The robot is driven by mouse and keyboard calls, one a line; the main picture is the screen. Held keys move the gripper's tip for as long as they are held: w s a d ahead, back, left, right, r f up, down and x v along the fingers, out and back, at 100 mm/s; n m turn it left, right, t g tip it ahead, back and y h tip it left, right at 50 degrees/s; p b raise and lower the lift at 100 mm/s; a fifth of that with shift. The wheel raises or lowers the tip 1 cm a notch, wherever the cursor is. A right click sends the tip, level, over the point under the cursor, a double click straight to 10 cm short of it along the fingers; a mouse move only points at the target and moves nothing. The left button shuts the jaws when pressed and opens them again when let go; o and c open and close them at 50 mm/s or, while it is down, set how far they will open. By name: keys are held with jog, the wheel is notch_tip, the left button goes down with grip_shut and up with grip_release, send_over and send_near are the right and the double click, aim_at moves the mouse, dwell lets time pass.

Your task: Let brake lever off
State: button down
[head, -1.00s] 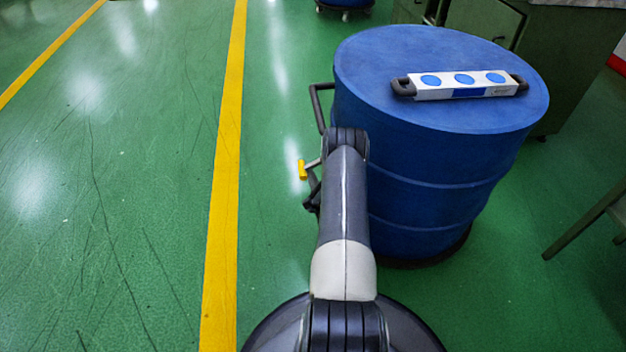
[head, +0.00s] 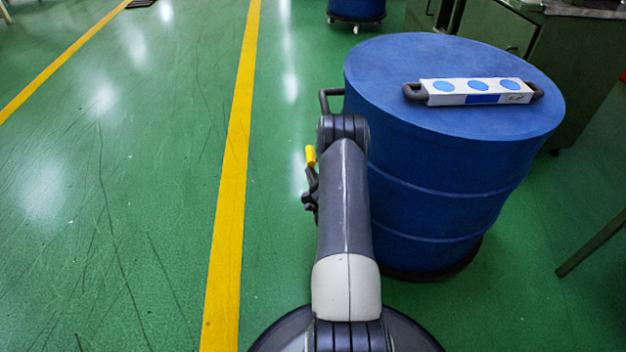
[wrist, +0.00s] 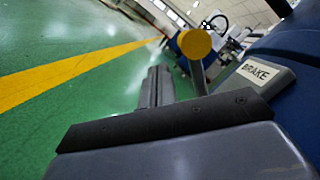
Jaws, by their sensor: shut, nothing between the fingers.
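The brake lever has a yellow knob (head: 310,156) and shows at the left side of the blue drum (head: 430,200), beside my arm. In the wrist view its round yellow knob (wrist: 195,43) sits on a grey stem that runs down behind my gripper's dark edge. A plate marked BRAKE (wrist: 257,74) is just right of the stem. My gripper (head: 310,190) is just below the knob in the head view. In the wrist view my gripper (wrist: 157,86) is shut and empty, left of the stem. Whether it touches the lever I cannot tell; the lever's base is hidden.
A dark push handle (head: 326,98) stands out from the drum's left side. A white panel with blue ovals (head: 478,91) lies on the drum. Green cabinets (head: 495,30) stand behind it. The floor left of my arm, with a yellow line (head: 232,170), is clear.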

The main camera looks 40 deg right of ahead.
jog(key=shift+d+r, duration=0.1)
jog(key=shift+r, duration=0.75)
jog(key=shift+s+d+r, duration=0.1)
jog(key=shift+r, duration=0.1)
jog(key=shift+f+b, duration=0.1)
jog(key=shift+b, duration=0.25)
